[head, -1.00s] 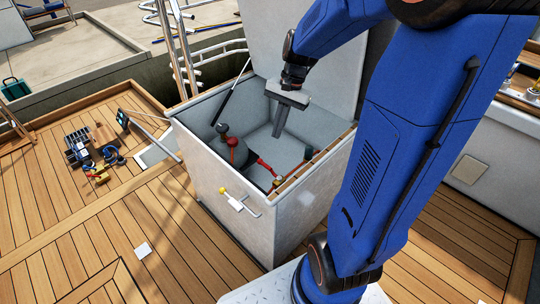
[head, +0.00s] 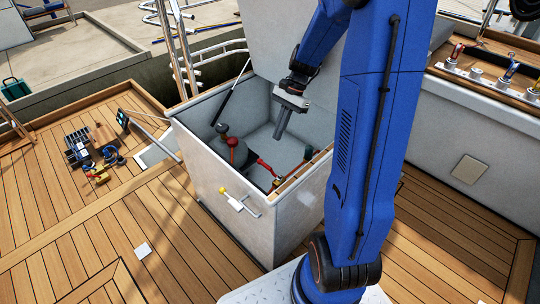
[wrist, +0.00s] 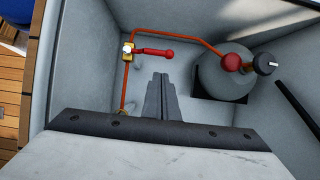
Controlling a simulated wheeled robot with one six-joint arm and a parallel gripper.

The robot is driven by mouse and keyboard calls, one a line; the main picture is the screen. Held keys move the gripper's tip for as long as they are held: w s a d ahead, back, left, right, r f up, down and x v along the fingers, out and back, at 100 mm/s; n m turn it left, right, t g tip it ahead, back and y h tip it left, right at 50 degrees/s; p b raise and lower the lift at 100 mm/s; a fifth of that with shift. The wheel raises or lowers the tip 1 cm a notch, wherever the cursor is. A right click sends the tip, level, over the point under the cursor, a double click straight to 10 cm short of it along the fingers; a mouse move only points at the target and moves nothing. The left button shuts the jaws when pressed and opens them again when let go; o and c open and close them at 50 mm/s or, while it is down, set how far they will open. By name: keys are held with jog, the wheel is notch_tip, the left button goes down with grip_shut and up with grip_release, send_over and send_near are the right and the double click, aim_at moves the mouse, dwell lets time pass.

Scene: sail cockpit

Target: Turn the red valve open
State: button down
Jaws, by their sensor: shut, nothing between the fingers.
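The red valve lever (wrist: 155,52) sticks out sideways from a brass fitting (wrist: 128,48) on an orange pipe in the wrist view. The lever lies across the pipe run that goes down from the fitting. In the head view the red lever (head: 264,167) shows low inside the open white locker (head: 238,183). My gripper (head: 279,136) is shut and empty, pointing down into the locker above the lever's level. In the wrist view its fingertips (wrist: 160,78) appear just below the lever, apart from it.
A grey gas bottle (wrist: 222,78) with a red regulator (wrist: 231,62) and black knob (wrist: 265,64) stands in the locker. The locker walls and raised lid (head: 310,50) surround my gripper. Tools (head: 95,160) lie on the deck at left.

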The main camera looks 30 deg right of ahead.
aim_at(258, 162)
jog(key=x, duration=1)
jog(key=shift+a, duration=0.15)
dwell(0.4)
jog(key=a+n, duration=0.1)
jog(key=n, duration=0.1)
jog(key=a+n+g+h, duration=0.1)
jog(key=a+n, duration=0.1)
jog(key=shift+s+g, duration=0.2)
jog(key=shift+g, duration=0.1)
jog(key=a+n, duration=0.1)
jog(key=a+n+g, duration=0.1)
jog(key=n, duration=0.1)
jog(key=shift+s+h, duration=0.4)
jog(key=s+a+n+h, duration=0.4)
jog(key=s+n, duration=0.3)
jog(key=n, duration=0.4)
jog(key=shift+s+a+g+h, duration=0.2)
jog(key=shift+g+h, duration=0.1)
jog(key=shift+h, duration=0.2)
